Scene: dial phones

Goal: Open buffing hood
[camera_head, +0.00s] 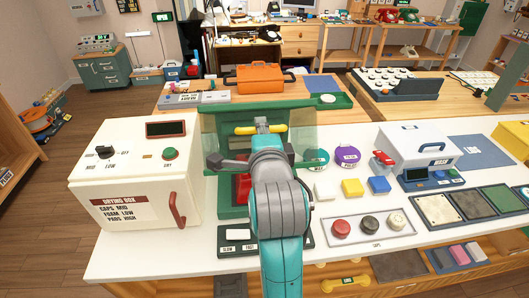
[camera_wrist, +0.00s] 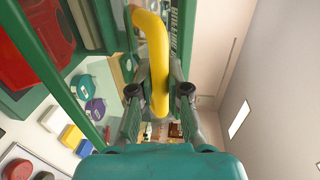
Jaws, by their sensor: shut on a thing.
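The buffing hood has a green frame and base (camera_head: 233,211) with a clear pane (camera_head: 302,140) on the white worktop. A yellow bar handle (camera_head: 243,130) runs across the pane; it also shows upright in the wrist view (camera_wrist: 152,35). My gripper (camera_head: 262,126) is shut on this handle, with a finger on each side of it in the wrist view (camera_wrist: 159,88). A red part (camera_head: 243,186) shows inside the hood, mostly hidden by my arm. How far the hood stands open cannot be told.
The white drying box (camera_head: 135,205) stands left of the hood. Right of it are purple (camera_head: 347,156) and teal round pieces, coloured blocks (camera_head: 352,187), a cap tray (camera_head: 368,228) and a white case (camera_head: 417,149). An orange toolbox (camera_head: 259,80) stands behind.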

